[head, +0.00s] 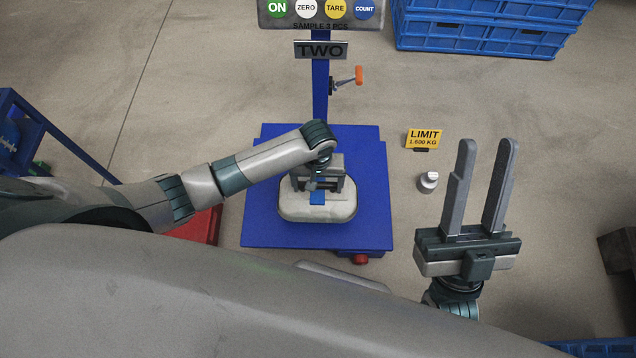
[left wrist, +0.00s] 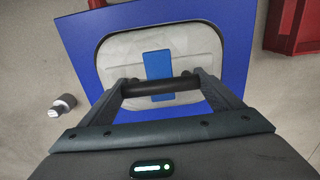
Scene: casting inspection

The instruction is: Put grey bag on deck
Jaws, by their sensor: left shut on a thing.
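The grey bag (head: 316,208) is a pale, rounded, box-like thing with a blue patch on top. It sits over the middle of the blue deck (head: 268,215) of the scale; whether it touches the deck is hard to tell. My left gripper (head: 318,184) is above the bag, shut on its dark handle bar. In the left wrist view the bag (left wrist: 205,50) lies past the fingers, with the dark bar between the fingertips (left wrist: 160,88) and blue deck (left wrist: 80,35) around it. My right gripper (head: 487,145) is open and empty, right of the deck.
A small metal weight (head: 428,182) and a yellow limit sign (head: 424,139) stand right of the deck. The blue post (head: 320,80) with its button panel (head: 322,12) rises behind. Blue crates (head: 480,38) are at the back right. A red bin (head: 203,225) is left of the deck.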

